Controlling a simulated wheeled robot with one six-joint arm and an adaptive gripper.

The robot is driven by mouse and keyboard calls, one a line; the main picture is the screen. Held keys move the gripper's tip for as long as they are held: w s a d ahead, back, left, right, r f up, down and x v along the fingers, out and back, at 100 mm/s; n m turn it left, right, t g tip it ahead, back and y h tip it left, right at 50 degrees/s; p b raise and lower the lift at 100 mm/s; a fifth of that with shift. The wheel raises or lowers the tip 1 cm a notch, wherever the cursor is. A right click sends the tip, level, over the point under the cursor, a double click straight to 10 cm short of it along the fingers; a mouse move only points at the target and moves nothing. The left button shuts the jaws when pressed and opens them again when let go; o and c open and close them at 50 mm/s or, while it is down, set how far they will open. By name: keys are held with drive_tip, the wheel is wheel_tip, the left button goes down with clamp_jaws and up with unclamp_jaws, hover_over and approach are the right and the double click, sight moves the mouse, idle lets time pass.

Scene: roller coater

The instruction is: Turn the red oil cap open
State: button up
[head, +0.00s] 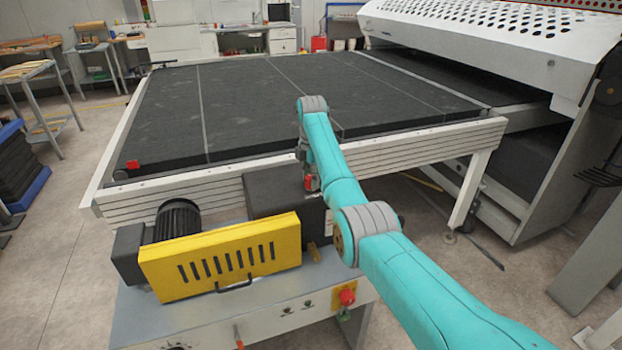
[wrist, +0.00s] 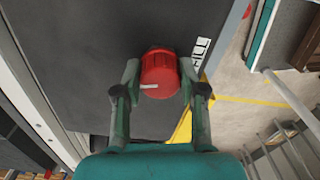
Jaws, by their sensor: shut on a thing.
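The red oil cap (wrist: 159,72) sits on the flat face of a dark housing (wrist: 85,60) in the wrist view. It is round, with a short pale mark across its near edge. My gripper (wrist: 159,80) has one finger on each side of the cap and is shut on it. In the head view a small part of the red cap (head: 308,182) shows beside my teal arm, above the dark housing (head: 272,192). My arm hides most of the gripper there.
A yellow slotted guard (head: 222,257) and a dark motor (head: 177,219) stand left of the housing. A red knob (head: 347,297) is on the cabinet front. The wide black conveyor bed (head: 250,100) lies behind, with the white perforated machine hood (head: 490,35) at right.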

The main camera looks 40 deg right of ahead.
sight(311, 176)
idle(0.3)
drive_tip(key=o, duration=1.1)
drive_tip(key=shift+o, duration=0.2)
wheel_tip(311, 176, up, 7)
drive_tip(key=shift+r, duration=0.2)
